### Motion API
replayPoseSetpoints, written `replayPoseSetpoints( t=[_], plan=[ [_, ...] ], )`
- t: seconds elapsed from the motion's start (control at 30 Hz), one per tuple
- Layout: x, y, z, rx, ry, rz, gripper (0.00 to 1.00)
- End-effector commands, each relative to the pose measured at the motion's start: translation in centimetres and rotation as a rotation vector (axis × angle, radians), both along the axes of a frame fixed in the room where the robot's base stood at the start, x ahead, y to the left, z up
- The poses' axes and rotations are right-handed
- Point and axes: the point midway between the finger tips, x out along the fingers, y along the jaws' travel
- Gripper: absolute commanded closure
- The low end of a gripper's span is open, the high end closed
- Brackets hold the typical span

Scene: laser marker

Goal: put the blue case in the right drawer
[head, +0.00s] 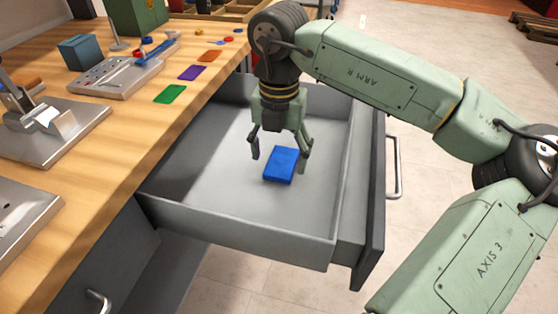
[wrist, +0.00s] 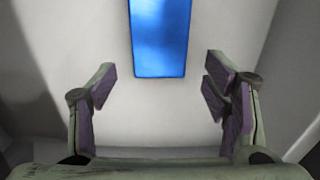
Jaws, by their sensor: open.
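The blue case (head: 283,164) lies flat on the floor of the open drawer (head: 240,232). The drawer is grey and pulled well out from under the wooden bench. My gripper (head: 280,150) is inside the drawer's outline, pointing down, with its fingers spread near the case. In the wrist view the blue case (wrist: 161,38) shows at the top, beyond the fingertips, and the open gripper (wrist: 160,88) has only bare drawer floor between its fingers. The case's far end is cut off in the wrist view.
The wooden bench (head: 150,135) is at the left, with green (head: 170,94), purple (head: 192,72) and orange (head: 210,56) flat cards on it. A metal fixture (head: 60,130) stands at its left. The drawer's walls rise around the case. A second handle (head: 98,301) shows at lower left.

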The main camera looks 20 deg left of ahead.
Motion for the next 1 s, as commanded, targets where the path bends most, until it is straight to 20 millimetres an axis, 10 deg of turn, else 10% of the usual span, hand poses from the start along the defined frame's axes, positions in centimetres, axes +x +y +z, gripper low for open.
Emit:
replayPoseSetpoints(
  t=[0.4,1.0],
  plan=[
    [0.1,0.0,8.1,-0.001,-0.002,-0.002,0.31],
    [0.0,0.0,9.2,0.000,0.000,0.000,0.31]
  ],
)
